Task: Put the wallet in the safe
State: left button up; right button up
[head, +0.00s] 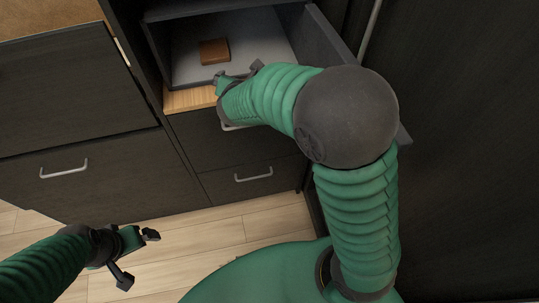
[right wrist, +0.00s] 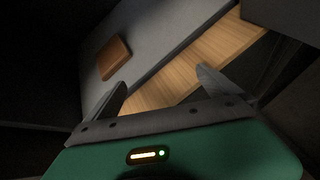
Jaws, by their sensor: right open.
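The brown wallet (head: 214,51) lies flat on the grey floor of an open dark compartment, which looks like the safe (head: 262,38). The wallet also shows at upper left in the right wrist view (right wrist: 113,57). My right gripper (head: 238,76) is at the compartment's front edge, near the wallet and apart from it. Its two fingers are spread and empty in the right wrist view (right wrist: 162,91). My left gripper (head: 137,257) hangs low over the floor at lower left, with its fingers apart and nothing between them.
A dark panel (head: 321,39), probably the safe door, stands open on the right. A light wooden strip (head: 190,99) runs along the compartment's front. Dark drawers with metal handles (head: 254,174) are below. Wooden floor (head: 215,232) is clear around my left gripper.

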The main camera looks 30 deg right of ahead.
jog(key=s+d+f+m+g+y, duration=0.1)
jog(key=s+f+m+g, duration=0.25)
jog(key=s+m, duration=0.4)
jog(key=s+d+f+m+g, duration=0.1)
jog(key=s+f+m+g, duration=0.1)
jog(key=s+f+m, duration=0.35)
jog(key=s+a+f+m+g+y, duration=0.1)
jog(key=s+a+m+y, duration=0.3)
jog(key=s+m, duration=0.8)
jog(key=shift+a+f+m+g, duration=0.35)
jog(key=shift+a+m+g, duration=0.2)
jog(key=shift+a+m, duration=0.15)
